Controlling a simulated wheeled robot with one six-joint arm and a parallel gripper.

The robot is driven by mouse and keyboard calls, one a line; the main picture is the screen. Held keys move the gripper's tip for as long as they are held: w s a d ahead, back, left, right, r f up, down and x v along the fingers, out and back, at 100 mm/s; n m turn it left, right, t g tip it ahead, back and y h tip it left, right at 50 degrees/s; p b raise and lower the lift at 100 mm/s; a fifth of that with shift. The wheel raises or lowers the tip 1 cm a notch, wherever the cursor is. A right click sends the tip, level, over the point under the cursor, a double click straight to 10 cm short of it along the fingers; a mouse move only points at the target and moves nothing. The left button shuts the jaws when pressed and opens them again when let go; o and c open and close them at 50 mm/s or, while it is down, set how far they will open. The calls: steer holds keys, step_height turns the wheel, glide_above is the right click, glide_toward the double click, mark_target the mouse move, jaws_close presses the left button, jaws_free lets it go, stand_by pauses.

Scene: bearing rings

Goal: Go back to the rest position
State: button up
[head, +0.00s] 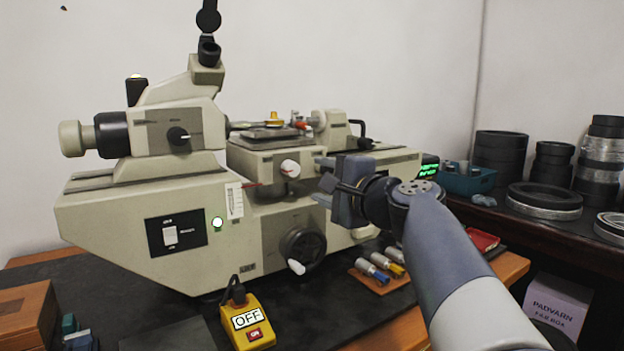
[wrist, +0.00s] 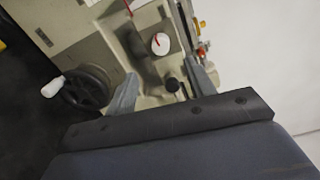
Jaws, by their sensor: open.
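My gripper (head: 322,182) is in front of the right part of a large beige measuring machine (head: 120,225). In the wrist view my gripper (wrist: 165,88) has its two grey fingers spread apart, with nothing between them. Behind the fingers the wrist view shows the machine's white knob (wrist: 160,44), a small black knob and the black handwheel (wrist: 86,87). The white knob also shows in the head view (head: 290,168), just left of the fingers. Whether the fingers touch the machine cannot be told.
A yellow switch box (head: 250,322) reading OFF stands at the front. Several small cylinders lie on an orange block (head: 367,271). A dark side table (head: 520,232) holds stacked black rings (head: 499,152) and a teal bin (head: 467,180). A white file box (head: 556,305) is below it.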

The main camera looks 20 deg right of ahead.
mark_target(293, 170)
stand_by(0.3)
steer(key=p+x, duration=0.1)
steer(key=x, duration=0.9)
steer(key=shift+w+a, duration=0.1)
steer(key=shift+w, duration=0.3)
steer(key=shift+s, duration=0.15)
